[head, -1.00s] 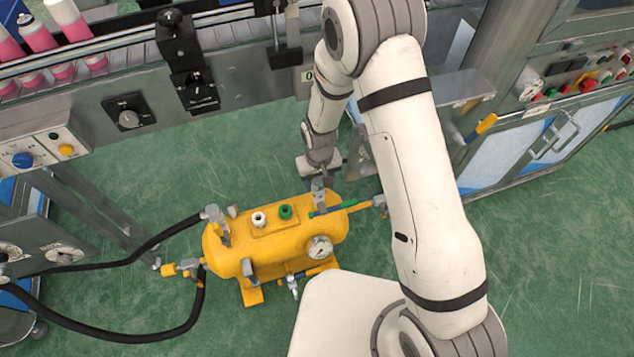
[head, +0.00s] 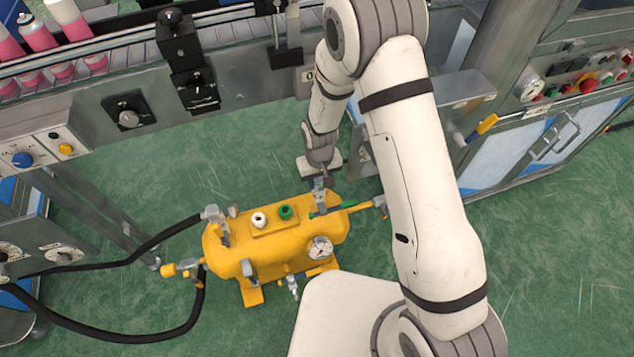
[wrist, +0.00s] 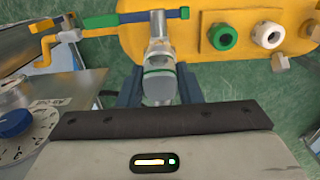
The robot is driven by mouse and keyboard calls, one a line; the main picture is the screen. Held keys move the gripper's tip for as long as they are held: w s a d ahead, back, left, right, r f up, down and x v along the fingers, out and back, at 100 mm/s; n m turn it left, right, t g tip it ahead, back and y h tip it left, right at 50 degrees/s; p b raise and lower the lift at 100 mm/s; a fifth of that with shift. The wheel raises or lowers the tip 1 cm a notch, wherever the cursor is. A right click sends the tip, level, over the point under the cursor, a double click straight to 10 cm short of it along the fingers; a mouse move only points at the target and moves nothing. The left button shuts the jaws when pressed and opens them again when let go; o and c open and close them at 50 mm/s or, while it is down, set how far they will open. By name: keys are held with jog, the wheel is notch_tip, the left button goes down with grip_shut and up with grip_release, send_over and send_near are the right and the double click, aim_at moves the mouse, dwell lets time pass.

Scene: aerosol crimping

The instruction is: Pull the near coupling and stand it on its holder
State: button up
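The yellow tank (head: 275,243) lies on the green floor, with grey fittings along it. My gripper (head: 319,184) points down at its right end, partly hidden by my wrist. In the wrist view, a grey coupling (wrist: 159,88) with a green ring sits between the two dark blue fingers of my gripper (wrist: 160,92). Both fingers appear to touch its sides. The coupling is still in line with the metal fitting (wrist: 158,50) on the tank, and I see no gap between them. I cannot single out the holder.
Green and white knobs (head: 285,211) and a gauge (head: 320,248) are on the tank. Black hoses (head: 130,262) run from its left side. The conveyor frame (head: 240,118) stands behind, and a cabinet (head: 545,145) stands at the right. Open floor lies lower right.

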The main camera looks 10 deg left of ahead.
aim_at(319, 179)
grip_shut()
jog(key=shift+r, duration=0.15)
jog(key=shift+r+p, duration=1.7)
jog(key=shift+r, duration=1.2)
